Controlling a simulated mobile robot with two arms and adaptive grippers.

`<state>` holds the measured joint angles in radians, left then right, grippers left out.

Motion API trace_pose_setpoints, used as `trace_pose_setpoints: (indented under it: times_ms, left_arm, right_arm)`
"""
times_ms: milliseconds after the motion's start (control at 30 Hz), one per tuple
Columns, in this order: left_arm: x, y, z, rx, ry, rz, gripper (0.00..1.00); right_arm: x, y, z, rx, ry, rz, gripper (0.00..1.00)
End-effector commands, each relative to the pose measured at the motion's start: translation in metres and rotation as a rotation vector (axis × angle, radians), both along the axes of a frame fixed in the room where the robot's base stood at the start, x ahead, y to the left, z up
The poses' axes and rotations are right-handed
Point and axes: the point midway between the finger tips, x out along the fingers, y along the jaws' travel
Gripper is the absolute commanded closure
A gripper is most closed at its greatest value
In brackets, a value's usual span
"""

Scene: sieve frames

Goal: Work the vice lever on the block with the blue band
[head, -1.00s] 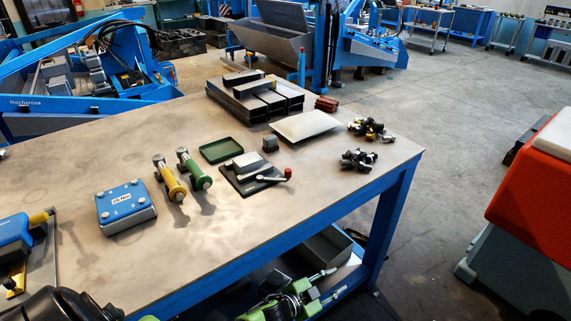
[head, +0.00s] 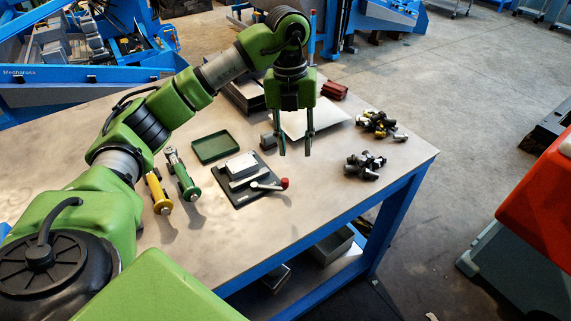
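The vice (head: 263,198) is a dark plate on the table, with light grey jaws (head: 241,165) on it. Its lever (head: 266,186) is a pale bar ending in a red knob (head: 285,183) at the right. I cannot make out a blue band on any block. My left gripper (head: 295,148) points down, above and beyond the knob, its two fingers apart with nothing between them. It touches neither lever nor vice. My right gripper is out of view.
A small grey cube (head: 266,141) and a green tray (head: 215,146) lie behind the vice. Green (head: 186,183) and yellow (head: 158,193) tools lie left. Dark fittings (head: 364,165) lie right, near the table edge. A pale plate (head: 325,120) is behind my gripper. The table front is clear.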

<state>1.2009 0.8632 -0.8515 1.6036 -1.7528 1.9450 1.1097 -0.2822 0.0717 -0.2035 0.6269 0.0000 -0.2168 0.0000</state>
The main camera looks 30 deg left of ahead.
Motion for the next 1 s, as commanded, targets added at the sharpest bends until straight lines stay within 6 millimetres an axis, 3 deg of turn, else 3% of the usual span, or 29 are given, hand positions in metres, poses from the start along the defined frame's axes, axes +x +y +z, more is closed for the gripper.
trace_pose_setpoints:
  times_ms: [100,233,400,700,1000]
  left_arm:
    - [-0.004,0.023,0.009,0.073,0.010,0.044,0.69]
    - [-0.006,0.026,-0.001,0.085,0.018,0.052,0.69]
    - [-0.007,0.025,-0.031,0.083,0.020,0.049,0.69]
    - [-0.006,0.024,-0.093,0.080,0.017,0.048,0.69]
    - [-0.005,0.024,-0.124,0.079,0.013,0.048,0.69]
  right_arm:
    - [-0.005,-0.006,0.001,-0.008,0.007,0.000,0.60]
    - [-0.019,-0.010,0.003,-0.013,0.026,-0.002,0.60]
    - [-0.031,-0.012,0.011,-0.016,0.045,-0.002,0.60]
    - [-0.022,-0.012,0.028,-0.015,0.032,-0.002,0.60]
    - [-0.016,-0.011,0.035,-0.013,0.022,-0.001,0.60]
